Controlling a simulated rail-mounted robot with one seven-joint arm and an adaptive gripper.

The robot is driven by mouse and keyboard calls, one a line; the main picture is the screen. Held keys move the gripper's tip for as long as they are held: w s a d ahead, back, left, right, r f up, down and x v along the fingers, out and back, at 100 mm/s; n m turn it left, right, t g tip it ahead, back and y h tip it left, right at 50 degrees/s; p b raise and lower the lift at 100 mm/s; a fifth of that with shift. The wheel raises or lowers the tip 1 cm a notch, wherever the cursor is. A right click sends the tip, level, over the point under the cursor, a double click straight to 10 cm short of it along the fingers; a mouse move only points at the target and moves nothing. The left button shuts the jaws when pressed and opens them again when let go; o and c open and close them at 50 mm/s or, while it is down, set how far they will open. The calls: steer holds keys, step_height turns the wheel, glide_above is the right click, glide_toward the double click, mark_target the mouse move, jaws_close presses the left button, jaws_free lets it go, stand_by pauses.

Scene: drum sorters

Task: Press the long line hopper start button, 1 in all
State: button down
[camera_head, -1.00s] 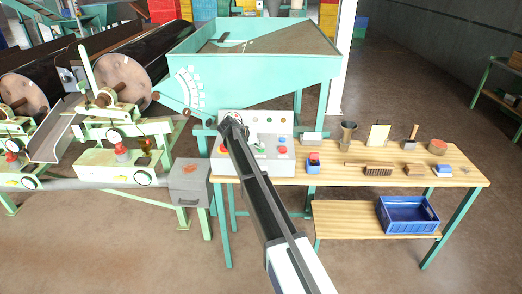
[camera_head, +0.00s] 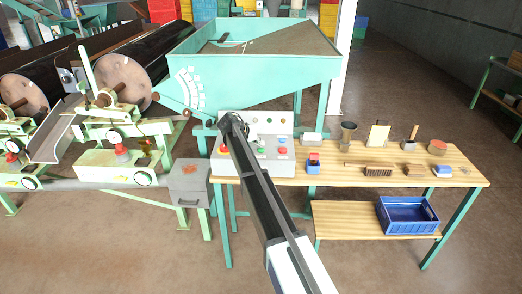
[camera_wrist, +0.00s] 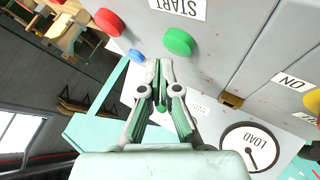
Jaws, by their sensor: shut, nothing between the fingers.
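The control panel (camera_head: 270,163) stands on the left end of the wooden workbench. In the wrist view its grey face fills the upper right. A green button (camera_wrist: 179,41) sits beside a START label (camera_wrist: 177,7), with a red button (camera_wrist: 108,22) and a small blue button (camera_wrist: 136,56) to its left. My gripper (camera_wrist: 156,65) is shut and empty, its tips just below and left of the green button in the picture. Whether they touch the panel cannot be told. A smaller green part (camera_wrist: 161,107) shows between the fingers. In the head view my arm covers part of the panel.
A LOAD dial (camera_wrist: 248,149) and an ON label (camera_wrist: 291,81) lie to the right on the panel. The turquoise hopper (camera_head: 255,75) rises behind it. A blue-based red-button box (camera_head: 313,163), brushes and small items stand along the workbench (camera_head: 460,175).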

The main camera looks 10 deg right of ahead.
mark_target(260, 149)
steer(key=shift+r, duration=0.1)
steer(key=shift+r+p, duration=0.6)
steer(key=shift+r, duration=1.8)
